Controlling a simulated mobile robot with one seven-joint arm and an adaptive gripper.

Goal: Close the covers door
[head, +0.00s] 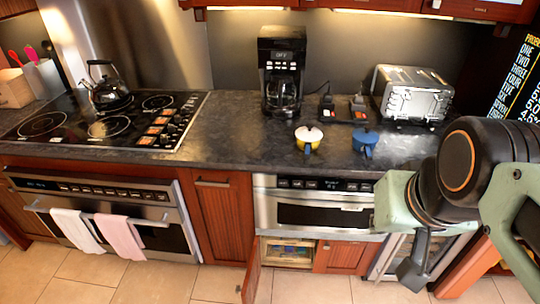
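A small wooden cabinet door (252,272) below the microwave drawer (315,214) stands open, swung out toward me and seen nearly edge-on. Its compartment (288,254) is exposed, with small colourful items inside. I take this to be the covers door; no label shows. The matching wooden door (342,257) to its right is shut. My gripper (414,272) hangs at the right, in front of the glass-fronted unit, to the right of both doors and apart from the open one. Its fingers are partly hidden by my arm, so their opening is unclear.
An oven (150,235) with two towels is at the left. A tall wooden cabinet (224,215) stands left of the open door. The counter (240,130) holds a coffee maker (282,72), toaster (411,95) and two small pots. The tiled floor (320,288) in front looks clear.

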